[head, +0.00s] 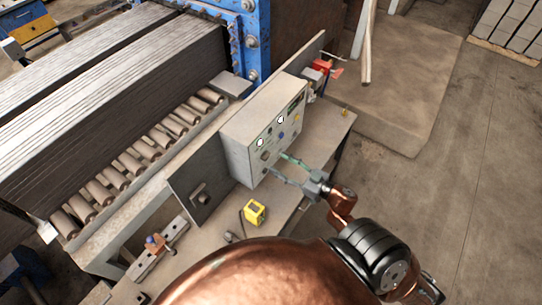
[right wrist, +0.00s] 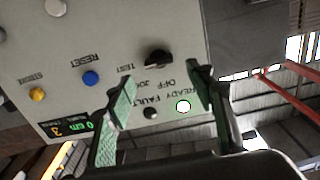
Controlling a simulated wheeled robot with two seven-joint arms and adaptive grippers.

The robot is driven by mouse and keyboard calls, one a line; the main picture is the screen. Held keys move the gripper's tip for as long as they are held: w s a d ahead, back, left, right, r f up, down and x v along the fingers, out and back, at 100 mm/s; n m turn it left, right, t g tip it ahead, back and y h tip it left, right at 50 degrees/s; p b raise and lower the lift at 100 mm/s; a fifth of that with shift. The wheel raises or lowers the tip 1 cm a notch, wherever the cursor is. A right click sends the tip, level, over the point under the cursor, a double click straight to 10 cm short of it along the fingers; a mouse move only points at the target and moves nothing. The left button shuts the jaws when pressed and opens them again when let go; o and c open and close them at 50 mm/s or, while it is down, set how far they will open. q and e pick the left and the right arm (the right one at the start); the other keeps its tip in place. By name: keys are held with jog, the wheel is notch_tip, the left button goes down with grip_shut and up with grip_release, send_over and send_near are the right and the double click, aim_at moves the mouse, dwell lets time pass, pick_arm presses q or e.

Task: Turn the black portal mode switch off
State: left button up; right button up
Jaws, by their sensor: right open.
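The black portal mode switch (right wrist: 156,58) is a round knob on the grey control box, near the printed words TEST, OFF and JOG, which appear upside down in the right wrist view. It also shows small in the head view (head: 265,155). I cannot tell clearly which word it points to. My right gripper (head: 277,166) is open in front of the lower near part of the panel. In the right wrist view its green-tipped fingers (right wrist: 160,76) stand on either side of the switch, with nothing between them that I can see held. My left gripper is out of view.
The control box (head: 240,122) also carries a blue button (right wrist: 91,78), a yellow button (right wrist: 38,94), a lit white lamp (right wrist: 184,106) and a small display (right wrist: 68,126). A yellow tape measure (head: 254,212) lies on the bench below. A roller conveyor (head: 150,145) runs behind.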

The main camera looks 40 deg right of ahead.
aim_at(268, 157)
jog(key=x, duration=0.4)
jog(key=shift+w+p, duration=0.1)
jog(key=shift+p, duration=0.25)
jog(key=shift+w, duration=0.2)
jog(key=c, duration=0.7)
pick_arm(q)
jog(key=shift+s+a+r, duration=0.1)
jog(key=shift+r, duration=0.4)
pick_arm(e)
jog(key=c, duration=0.5)
